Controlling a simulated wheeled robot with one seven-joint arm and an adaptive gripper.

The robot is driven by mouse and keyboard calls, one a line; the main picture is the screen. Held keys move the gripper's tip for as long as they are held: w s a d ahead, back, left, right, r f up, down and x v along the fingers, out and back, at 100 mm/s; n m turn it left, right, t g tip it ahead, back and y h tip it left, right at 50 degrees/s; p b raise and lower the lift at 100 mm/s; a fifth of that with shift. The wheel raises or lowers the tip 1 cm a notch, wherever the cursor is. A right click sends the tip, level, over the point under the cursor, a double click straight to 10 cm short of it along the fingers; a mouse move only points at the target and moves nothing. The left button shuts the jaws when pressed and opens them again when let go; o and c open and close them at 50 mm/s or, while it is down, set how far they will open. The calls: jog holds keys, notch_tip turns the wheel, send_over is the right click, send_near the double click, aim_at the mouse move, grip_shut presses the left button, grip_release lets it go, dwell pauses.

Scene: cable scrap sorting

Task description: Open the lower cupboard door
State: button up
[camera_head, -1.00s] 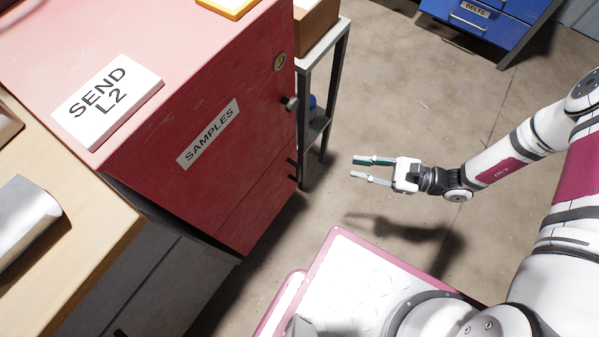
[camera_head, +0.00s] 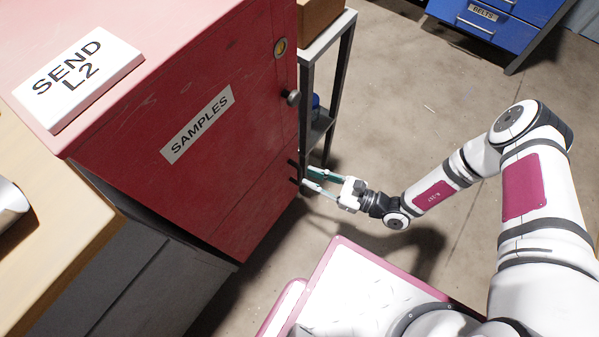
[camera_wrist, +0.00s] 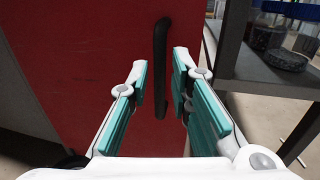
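The red cupboard (camera_head: 150,110) stands at the left of the head view, with a "SAMPLES" label and a round knob (camera_head: 292,97) on its upper part. Its lower door (camera_head: 245,205) looks shut. A black vertical bar handle (camera_wrist: 161,60) on the red door shows in the wrist view. My gripper (camera_head: 312,180) is open and empty, at the lower door's right edge. In the wrist view the teal-padded fingers (camera_wrist: 158,85) stand either side of the handle's line. I cannot tell whether they reach around it or touch it.
A grey metal rack (camera_head: 340,80) stands close to the cupboard's right side, just behind my fingers; its dark post shows at right in the wrist view (camera_wrist: 230,45). A blue drawer cabinet (camera_head: 490,25) stands farther back. Open floor (camera_head: 420,110) lies to the right.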

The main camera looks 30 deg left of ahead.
aim_at(299, 173)
jog(key=shift+s+a+b, duration=0.15)
jog(key=shift+a+b, duration=0.05)
jog(key=shift+a, duration=0.95)
jog(key=shift+s+a+b, duration=0.1)
jog(key=shift+a+b, duration=0.1)
jog(key=shift+a, duration=0.9)
grip_shut()
